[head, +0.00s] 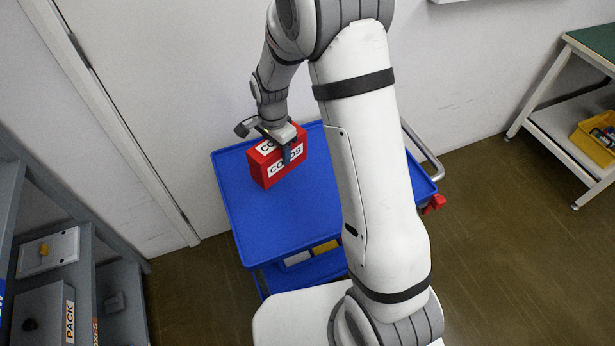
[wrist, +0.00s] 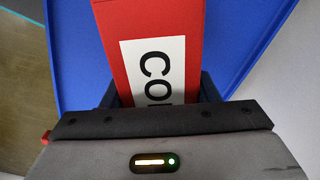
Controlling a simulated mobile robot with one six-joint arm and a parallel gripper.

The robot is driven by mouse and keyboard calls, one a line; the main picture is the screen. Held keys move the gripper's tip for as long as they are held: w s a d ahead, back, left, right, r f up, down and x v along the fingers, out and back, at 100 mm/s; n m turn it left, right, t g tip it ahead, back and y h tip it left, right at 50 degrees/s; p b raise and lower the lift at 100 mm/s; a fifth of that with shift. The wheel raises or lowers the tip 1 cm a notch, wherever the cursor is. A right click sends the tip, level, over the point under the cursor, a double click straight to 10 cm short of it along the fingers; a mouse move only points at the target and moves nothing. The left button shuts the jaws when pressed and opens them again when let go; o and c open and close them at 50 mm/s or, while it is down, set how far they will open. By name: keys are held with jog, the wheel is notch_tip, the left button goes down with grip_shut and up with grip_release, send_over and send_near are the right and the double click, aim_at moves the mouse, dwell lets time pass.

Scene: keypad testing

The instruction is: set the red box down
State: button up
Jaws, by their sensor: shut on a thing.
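The red box (head: 263,172) has white labels with black letters, partly covered by my gripper; the letters "CO" and "DS" show. In the head view it is upright at the back of the blue cart top (head: 283,228). I cannot tell whether its underside touches the surface. My gripper (head: 287,155) is shut on the red box from above. In the wrist view the box (wrist: 188,30) stands between my fingers (wrist: 160,92), with the blue top (wrist: 75,60) beyond it.
The front of the cart top is clear. A white wall is behind the cart. Grey shelving (head: 88,290) stands at the left. A bench (head: 565,135) with a yellow bin (head: 590,140) is at the right. The cart has a grey handle (head: 425,150).

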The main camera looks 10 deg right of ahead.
aim_at(280, 171)
notch_tip(280, 171, down, 9)
dwell(0.4)
jog(key=shift+f, duration=0.25)
jog(key=o, duration=1.1)
jog(key=shift+r, duration=0.1)
